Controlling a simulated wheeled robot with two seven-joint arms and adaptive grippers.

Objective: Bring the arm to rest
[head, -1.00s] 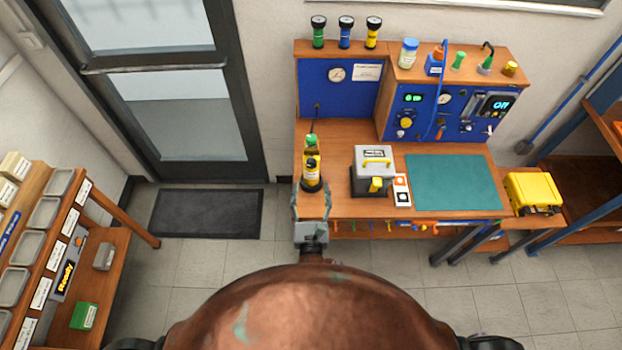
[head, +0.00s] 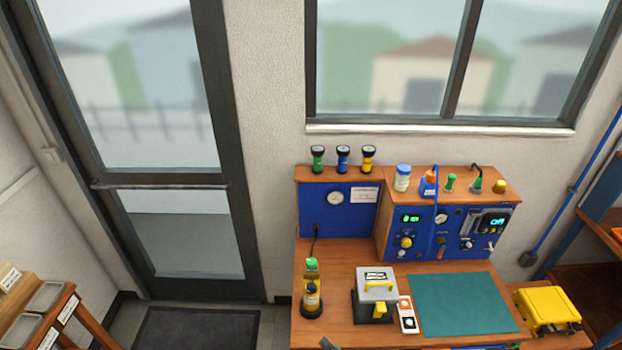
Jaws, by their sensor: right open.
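My right gripper (head: 328,343) shows only as a grey fingertip at the bottom edge of the head view, at the bench's front left; the rest of it is below the picture. It is open, and I see nothing held in it. The yellow and black device with a green top (head: 312,290) stands upright on the bench just beyond it, apart from the visible fingertip. My left gripper is not in view.
The wooden bench (head: 340,330) carries a grey box with a yellow handle (head: 377,292), a teal mat (head: 462,303) and a blue test panel (head: 450,232). A yellow case (head: 546,308) is at right, a floor mat (head: 195,328) at left.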

